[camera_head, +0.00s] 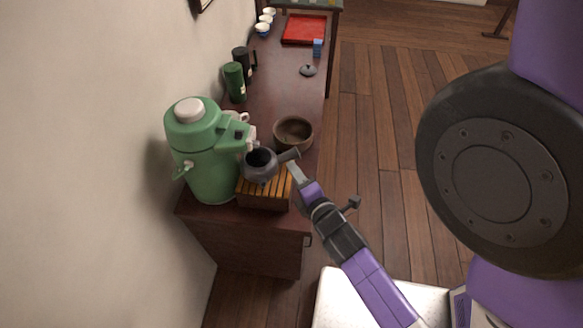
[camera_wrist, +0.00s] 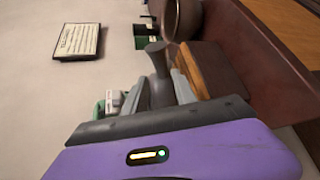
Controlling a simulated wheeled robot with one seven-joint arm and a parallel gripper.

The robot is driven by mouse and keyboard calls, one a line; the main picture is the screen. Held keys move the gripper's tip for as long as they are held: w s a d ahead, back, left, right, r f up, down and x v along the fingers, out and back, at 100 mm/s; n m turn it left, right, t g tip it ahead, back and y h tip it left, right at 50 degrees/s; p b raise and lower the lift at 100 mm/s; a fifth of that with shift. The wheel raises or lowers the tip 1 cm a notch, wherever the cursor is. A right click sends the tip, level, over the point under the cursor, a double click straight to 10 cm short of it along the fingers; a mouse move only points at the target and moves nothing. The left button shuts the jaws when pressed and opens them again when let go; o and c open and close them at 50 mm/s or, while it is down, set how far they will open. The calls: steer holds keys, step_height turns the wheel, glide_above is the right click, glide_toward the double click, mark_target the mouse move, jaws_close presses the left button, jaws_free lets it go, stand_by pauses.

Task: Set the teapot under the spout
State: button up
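The dark grey teapot (camera_head: 259,166), its top open, is in front of the green dispenser (camera_head: 203,150), over or on the slatted wooden stand (camera_head: 262,197). Its mouth is close to the dispenser's spout (camera_head: 240,135); I cannot tell whether it is directly beneath it or whether its base touches the slats. My gripper (camera_head: 293,168) is at the teapot's side handle. In the wrist view the handle (camera_wrist: 160,80) lies between the two fingers, which look closed on it. The teapot's body is mostly hidden there.
A brown bowl (camera_head: 293,132) stands just behind the teapot. A dark lid (camera_head: 308,70), green canister (camera_head: 234,82), black canister (camera_head: 242,62), blue box (camera_head: 318,47) and red tray (camera_head: 304,29) are further back. The wall borders the cabinet's left; floor (camera_head: 380,130) is open right.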

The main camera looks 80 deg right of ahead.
steer(key=a+r+m+t+y, duration=0.2)
steer(key=a+r+y, duration=0.1)
steer(key=a, duration=0.6)
steer(key=a+r+m+t+y, duration=0.2)
steer(key=a+m+t+y, duration=0.1)
steer(key=a, duration=0.6)
steer(key=s+a+r+m+t+y, duration=0.1)
steer(key=s+a+r+m+y, duration=0.3)
steer(key=a+r, duration=0.4)
steer(key=shift+s+a+m+y, duration=0.3)
steer(key=shift+m+y, duration=0.3)
steer(key=shift+y, duration=0.5)
